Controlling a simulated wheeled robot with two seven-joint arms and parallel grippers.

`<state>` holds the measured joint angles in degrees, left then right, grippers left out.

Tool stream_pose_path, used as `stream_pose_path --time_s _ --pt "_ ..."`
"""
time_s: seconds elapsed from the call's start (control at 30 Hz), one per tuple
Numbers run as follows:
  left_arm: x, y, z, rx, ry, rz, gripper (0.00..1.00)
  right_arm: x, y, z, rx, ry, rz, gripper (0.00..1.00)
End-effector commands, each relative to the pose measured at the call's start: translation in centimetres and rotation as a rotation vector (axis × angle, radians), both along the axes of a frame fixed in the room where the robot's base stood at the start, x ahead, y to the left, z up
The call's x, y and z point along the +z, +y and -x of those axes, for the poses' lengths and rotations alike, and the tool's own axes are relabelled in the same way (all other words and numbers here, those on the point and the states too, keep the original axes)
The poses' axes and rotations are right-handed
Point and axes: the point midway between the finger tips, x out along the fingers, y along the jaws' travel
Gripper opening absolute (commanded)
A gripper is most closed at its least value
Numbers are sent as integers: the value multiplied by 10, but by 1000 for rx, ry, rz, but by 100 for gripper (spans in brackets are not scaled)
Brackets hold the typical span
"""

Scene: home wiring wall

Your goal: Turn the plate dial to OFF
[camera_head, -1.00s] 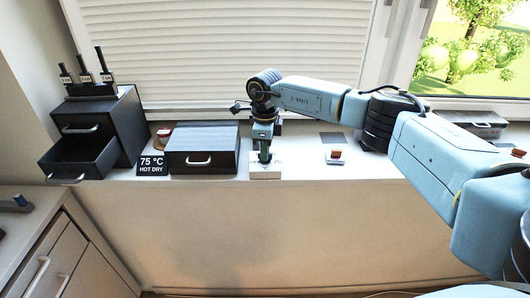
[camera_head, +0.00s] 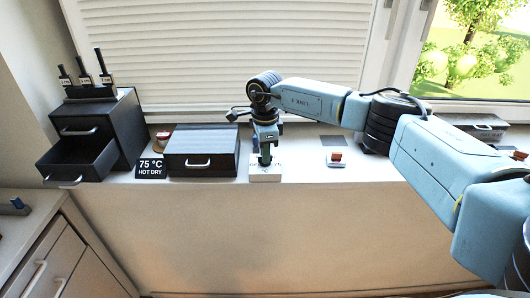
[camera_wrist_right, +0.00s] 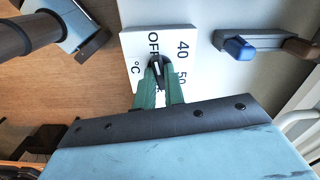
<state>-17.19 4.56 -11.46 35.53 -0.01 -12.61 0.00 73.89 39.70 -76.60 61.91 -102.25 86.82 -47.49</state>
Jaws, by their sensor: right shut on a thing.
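The white dial plate (camera_head: 265,174) sits at the front of the ledge, below my right gripper (camera_head: 265,158). In the right wrist view the plate (camera_wrist_right: 190,35) shows the printed marks OFF, 40, 50 and °C. My right gripper (camera_wrist_right: 158,78) has its green fingers closed on the small dark dial knob (camera_wrist_right: 157,66) on this plate. The knob lies close to the OFF print, but the fingers cover part of it and I cannot tell exactly where it points. My left gripper is not in view.
A dark box (camera_head: 202,152) with a handle stands left of the plate, beside a 75 °C HOT DRY sign (camera_head: 151,168). A black drawer unit (camera_head: 100,125) has its lower drawer open. A small white block with a reddish top (camera_head: 336,159) stands to the right.

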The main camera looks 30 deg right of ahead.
Motion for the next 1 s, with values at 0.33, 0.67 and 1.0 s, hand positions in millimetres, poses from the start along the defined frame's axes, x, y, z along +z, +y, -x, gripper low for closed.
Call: stream_pose_path --time_s 0.33,0.67,1.0 --pt "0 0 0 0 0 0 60 1 0 -1 -2 -2 0 33" --pt "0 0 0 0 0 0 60 7 0 -1 -2 -3 -1 33" --pt "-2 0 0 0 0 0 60 76 0 -1 -3 -6 -1 33"
